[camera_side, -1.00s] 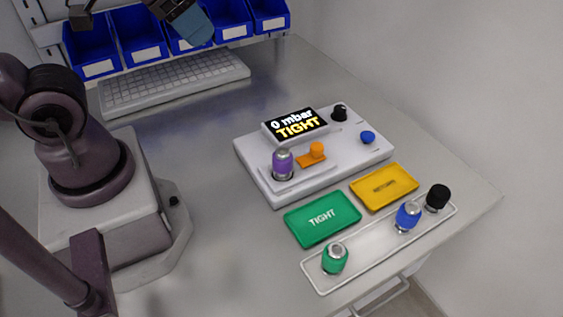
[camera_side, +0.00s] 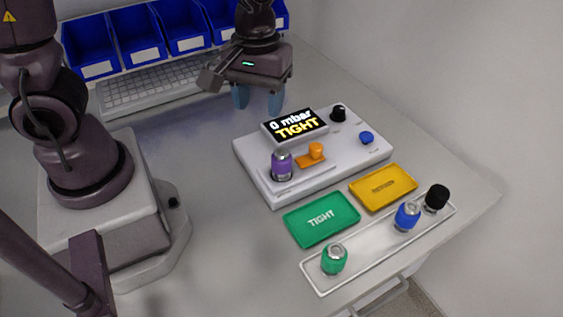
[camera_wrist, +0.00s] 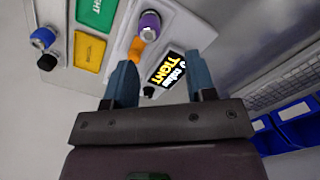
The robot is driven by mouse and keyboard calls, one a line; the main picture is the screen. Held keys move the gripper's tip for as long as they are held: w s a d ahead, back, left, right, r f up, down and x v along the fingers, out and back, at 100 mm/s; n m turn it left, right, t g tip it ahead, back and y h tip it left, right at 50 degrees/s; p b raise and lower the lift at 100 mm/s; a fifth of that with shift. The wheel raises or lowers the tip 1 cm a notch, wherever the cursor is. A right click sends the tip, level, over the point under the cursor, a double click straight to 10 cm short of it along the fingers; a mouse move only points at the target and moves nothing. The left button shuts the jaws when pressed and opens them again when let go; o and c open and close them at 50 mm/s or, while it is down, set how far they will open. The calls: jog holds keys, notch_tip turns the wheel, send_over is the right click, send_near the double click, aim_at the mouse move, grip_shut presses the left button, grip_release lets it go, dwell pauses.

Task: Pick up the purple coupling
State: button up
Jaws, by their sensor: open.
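The purple coupling (camera_side: 281,165) stands upright in its place at the left front of the white test device (camera_side: 258,182). The device's display reads "0 mbar TIGHT". In the wrist view the purple coupling (camera_wrist: 149,24) shows at the top, beyond the fingertips. My gripper (camera_side: 258,100) is in the air behind the device, up and left of the display, with its blue fingers pointing down. In the wrist view my gripper (camera_wrist: 160,75) has its fingers apart with nothing between them. It is clear of the coupling.
An orange clamp (camera_side: 316,151) sits beside the coupling. A green "TIGHT" tray (camera_side: 300,236) and yellow "RETURN" tray (camera_side: 365,203) lie in front. A white rack (camera_side: 318,281) holds green, blue and black couplings. A keyboard (camera_side: 150,92) and blue bins (camera_side: 92,60) stand behind.

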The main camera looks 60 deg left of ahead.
aim_at(282, 164)
jog(key=w+f+n, duration=0.1)
jog(key=n, duration=0.1)
jog(key=w+f+n, duration=0.1)
jog(key=f+n, duration=0.1)
jog(key=n, duration=0.1)
jog(key=w+f+n, duration=0.1)
jog(key=n, duration=0.2)
jog(key=shift+w+f, duration=0.2)
jog(key=shift+f, duration=0.1)
jog(key=shift+w+d+r+n, duration=0.1)
jog(key=shift+w+r+n, duration=0.2)
jog(key=shift+n, duration=0.6)
jog(key=shift+w+f+n, duration=0.15)
jog(key=shift+f+n, duration=0.05)
jog(key=shift+n, duration=0.6)
notch_tip(282, 164, down, 13)
jog(key=shift+r, duration=0.1)
jog(key=c, duration=0.6)
